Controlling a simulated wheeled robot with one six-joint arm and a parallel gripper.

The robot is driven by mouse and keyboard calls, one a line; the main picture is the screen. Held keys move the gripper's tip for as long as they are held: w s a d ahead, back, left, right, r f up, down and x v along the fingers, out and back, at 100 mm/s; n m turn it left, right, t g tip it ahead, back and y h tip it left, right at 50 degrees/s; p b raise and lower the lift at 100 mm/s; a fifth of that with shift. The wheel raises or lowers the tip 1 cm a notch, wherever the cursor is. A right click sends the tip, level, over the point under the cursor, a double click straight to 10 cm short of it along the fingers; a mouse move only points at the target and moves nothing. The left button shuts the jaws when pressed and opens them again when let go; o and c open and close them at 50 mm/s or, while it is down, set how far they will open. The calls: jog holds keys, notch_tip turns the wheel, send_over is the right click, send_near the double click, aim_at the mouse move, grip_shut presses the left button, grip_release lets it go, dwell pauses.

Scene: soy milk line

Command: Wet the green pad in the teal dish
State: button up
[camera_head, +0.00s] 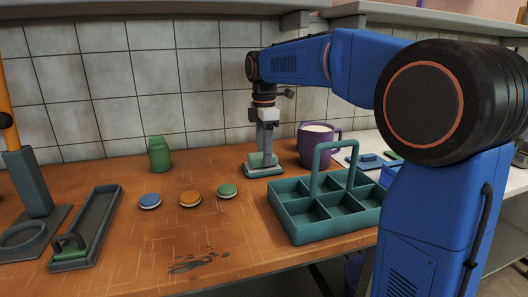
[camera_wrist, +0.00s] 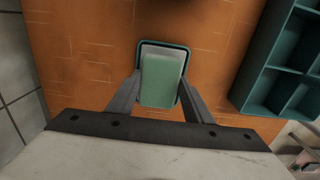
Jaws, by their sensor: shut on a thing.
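The teal dish (camera_head: 264,173) stands on the wooden bench toward the back, left of the compartment caddy; its rim also shows in the wrist view (camera_wrist: 164,44). My gripper (camera_head: 264,150) points straight down over it. In the wrist view my gripper's fingers (camera_wrist: 160,90) are closed on both sides of the green pad (camera_wrist: 160,82). The pad is over or inside the dish, with a pale strip of the dish's inside showing beyond it. I cannot tell whether the pad touches the dish's bottom or any liquid.
The teal caddy (camera_head: 297,227) and purple mug (camera_head: 311,154) stand to the right. Blue (camera_head: 149,200), orange (camera_head: 190,199) and green (camera_head: 227,190) discs lie in front left, with a green bottle (camera_head: 159,155) behind. A long tray (camera_head: 101,213) is at left. A dark stain (camera_head: 190,263) marks the front.

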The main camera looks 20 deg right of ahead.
jog(key=shift+f, duration=0.4)
dwell(1.2)
jog(key=shift+r, duration=3.55)
jog(key=shift+f, duration=3.45)
